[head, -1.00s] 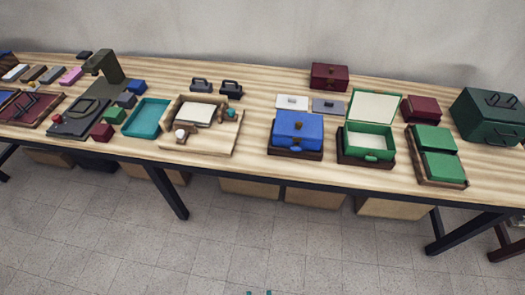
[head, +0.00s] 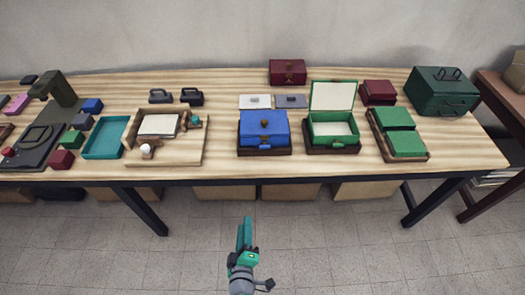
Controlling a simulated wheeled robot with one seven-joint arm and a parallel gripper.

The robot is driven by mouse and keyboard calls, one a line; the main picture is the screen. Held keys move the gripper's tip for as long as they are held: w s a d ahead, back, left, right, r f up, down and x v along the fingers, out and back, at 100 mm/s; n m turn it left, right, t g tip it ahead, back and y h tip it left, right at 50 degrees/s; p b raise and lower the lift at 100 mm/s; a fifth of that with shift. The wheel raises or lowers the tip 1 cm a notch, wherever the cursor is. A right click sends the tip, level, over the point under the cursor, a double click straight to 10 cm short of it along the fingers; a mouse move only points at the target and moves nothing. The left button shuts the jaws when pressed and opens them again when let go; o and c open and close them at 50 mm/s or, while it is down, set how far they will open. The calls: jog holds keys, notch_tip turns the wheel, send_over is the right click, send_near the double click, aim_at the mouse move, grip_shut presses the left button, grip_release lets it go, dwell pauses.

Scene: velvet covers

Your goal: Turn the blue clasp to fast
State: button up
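The blue box (head: 254,128) stands shut on a dark brown base on the wooden table. A small brown clasp piece (head: 265,124) sits on the upper front of its lid. A small blue tab or handle (head: 265,147) is low on its front. The clasp's exact turn is too small to tell. My gripper (head: 244,222), with teal fingers, is in front of the table, below and slightly left of the blue box in the picture. It touches nothing visible. Its fingers overlap in this view, so their gap does not show.
An open green box (head: 333,130) stands right of the blue box, and a wooden tray (head: 190,157) stands left. A maroon box (head: 287,72) and two flat plates, white (head: 254,102) and grey (head: 291,101), lie behind. Floor (head: 330,245) before the table is clear.

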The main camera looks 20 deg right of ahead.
jog(key=w+d+r+n+h, duration=0.1)
jog(key=w+d+r+h, duration=0.35)
jog(key=w, duration=0.45)
jog(key=h, duration=0.3)
send_near(265, 147)
jog(key=shift+y, duration=0.25)
jog(key=x, duration=0.8)
jog(key=shift+w+d+f, duration=0.1)
jog(key=shift+w+f, duration=0.1)
grip_shut()
